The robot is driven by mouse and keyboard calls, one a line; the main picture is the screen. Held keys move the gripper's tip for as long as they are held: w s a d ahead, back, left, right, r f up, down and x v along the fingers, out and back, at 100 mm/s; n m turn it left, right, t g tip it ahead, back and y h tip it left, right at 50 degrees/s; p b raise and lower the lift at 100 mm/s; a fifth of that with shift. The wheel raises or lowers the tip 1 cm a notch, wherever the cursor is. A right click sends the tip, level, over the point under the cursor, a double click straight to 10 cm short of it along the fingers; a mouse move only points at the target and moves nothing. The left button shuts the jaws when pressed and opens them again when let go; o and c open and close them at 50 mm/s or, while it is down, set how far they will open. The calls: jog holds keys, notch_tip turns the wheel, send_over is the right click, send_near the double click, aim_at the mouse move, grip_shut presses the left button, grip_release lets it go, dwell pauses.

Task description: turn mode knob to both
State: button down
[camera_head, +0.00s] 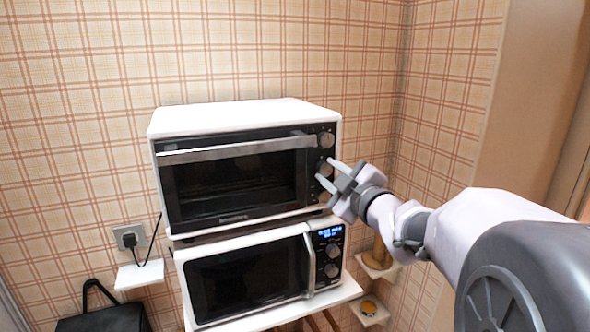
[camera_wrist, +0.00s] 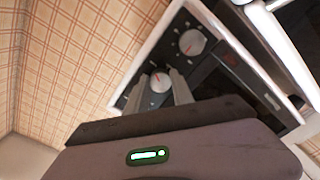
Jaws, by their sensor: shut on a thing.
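A white toaster oven (camera_head: 245,115) with a dark glass door stands on top of a microwave. Its right-hand panel carries round silver knobs: an upper knob (camera_head: 326,140), a middle one (camera_head: 325,169) and a lower one partly behind my gripper. My gripper (camera_head: 327,170) reaches in from the right, its two pale fingers at the panel. In the wrist view, the fingers (camera_wrist: 162,84) are shut on a knob (camera_wrist: 159,81) with a red pointer line; it appears to be the middle one. Another knob (camera_wrist: 191,42) with a red line sits beside it. The panel labels are too small to read.
The microwave (camera_head: 250,278), with a lit blue display and two knobs, stands below on a white shelf (camera_head: 338,294). A wall socket with a plug (camera_head: 129,237) is at left. Small corner shelves (camera_head: 369,308) sit below my arm. Plaid walls close the corner.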

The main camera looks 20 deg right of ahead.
jog(key=m+p, duration=0.1)
jog(key=m, duration=0.5)
jog(key=shift+p, duration=0.4)
jog(key=m+p, duration=0.1)
jog(key=m, duration=0.4)
jog(key=shift+a+f+m, duration=0.1)
jog(key=shift+m, duration=0.3)
jog(key=c, duration=1.1)
grip_release()
jog(key=s+p, duration=0.2)
jog(key=s, duration=1.5)
jog(key=shift+s+d, duration=0.25)
jog(key=shift+d, duration=0.05)
